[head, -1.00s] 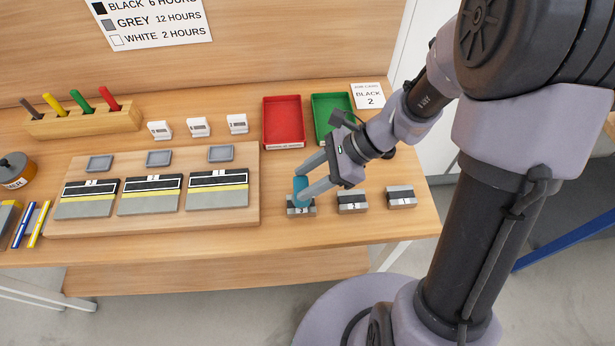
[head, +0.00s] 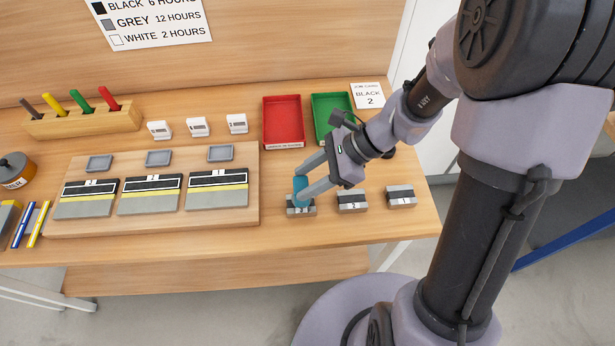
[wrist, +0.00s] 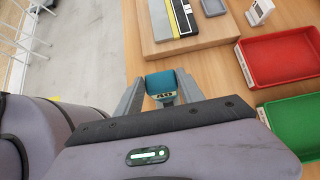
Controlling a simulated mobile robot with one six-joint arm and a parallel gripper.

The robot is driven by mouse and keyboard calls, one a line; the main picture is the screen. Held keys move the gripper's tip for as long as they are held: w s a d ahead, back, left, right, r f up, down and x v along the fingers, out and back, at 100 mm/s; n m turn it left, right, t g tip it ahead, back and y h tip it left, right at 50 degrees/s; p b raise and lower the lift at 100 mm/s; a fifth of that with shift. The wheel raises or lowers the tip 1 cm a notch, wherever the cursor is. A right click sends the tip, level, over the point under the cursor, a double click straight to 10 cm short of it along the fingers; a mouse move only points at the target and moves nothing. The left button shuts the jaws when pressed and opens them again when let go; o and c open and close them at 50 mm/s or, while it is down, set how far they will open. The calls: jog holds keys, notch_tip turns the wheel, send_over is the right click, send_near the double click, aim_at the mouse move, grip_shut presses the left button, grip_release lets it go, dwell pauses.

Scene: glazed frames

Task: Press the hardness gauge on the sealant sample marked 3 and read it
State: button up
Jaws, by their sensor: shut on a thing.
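The teal hardness gauge (head: 300,190) is upright between the fingers of my gripper (head: 303,182), which is shut on it. Its lower end is over the leftmost small sample block (head: 311,211) and appears to touch it; the exact contact and that block's number are hidden. The middle sample (head: 352,202) is marked 2 and the right one (head: 401,196) is marked 1. In the wrist view the gauge (wrist: 163,82) sits between both fingers, with a small display on its near face, too small to read surely.
A red tray (head: 283,143) and a green tray (head: 325,108) stand behind my gripper. A wooden board (head: 150,222) with several panels lies to the left. A job card (head: 369,95) reading BLACK 2 is at the back. Bare table lies in front of the samples.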

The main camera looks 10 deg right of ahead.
notch_tip(320, 180, up, 7)
jog(key=p, duration=0.6)
jog(key=shift+f, duration=0.1)
